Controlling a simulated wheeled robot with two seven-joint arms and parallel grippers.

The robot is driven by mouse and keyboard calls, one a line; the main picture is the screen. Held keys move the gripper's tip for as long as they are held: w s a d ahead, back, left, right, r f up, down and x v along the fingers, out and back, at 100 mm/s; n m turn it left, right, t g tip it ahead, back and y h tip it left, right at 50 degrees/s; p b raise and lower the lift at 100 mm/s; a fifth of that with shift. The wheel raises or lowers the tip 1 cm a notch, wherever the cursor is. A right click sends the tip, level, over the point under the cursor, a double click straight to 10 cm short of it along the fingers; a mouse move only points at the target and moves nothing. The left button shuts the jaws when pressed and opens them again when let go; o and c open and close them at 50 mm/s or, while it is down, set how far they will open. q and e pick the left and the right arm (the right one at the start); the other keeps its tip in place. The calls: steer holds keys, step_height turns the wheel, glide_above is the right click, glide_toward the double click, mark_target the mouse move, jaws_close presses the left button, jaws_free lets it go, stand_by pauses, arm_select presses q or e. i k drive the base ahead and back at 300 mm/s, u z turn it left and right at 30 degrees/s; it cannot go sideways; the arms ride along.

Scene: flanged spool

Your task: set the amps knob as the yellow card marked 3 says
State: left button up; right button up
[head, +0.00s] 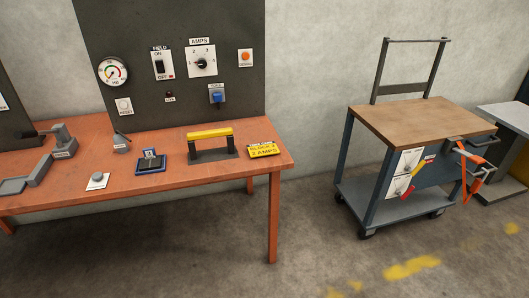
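The amps knob (202,62) is a dark knob on a white plate under an AMPS label, on the dark upright panel. Small digits ring it; the way it points is too small to tell. A yellow card (263,150) lies near the right end of the orange-red table. It has two lines of black print, the lower ending in AMPS; its digits are too small to read surely. Neither of my grippers shows in the head view.
The panel also carries a gauge (113,72), a field switch (160,65), an orange button (245,58) and a blue switch (217,95). A yellow-topped handle block (211,143) and several fixtures stand on the table (200,180). A cart (420,120) stands right, across clear floor.

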mark_target(202, 63)
steer(key=k, duration=0.5)
steer(key=u, duration=1.05)
steer(key=i, duration=1.3)
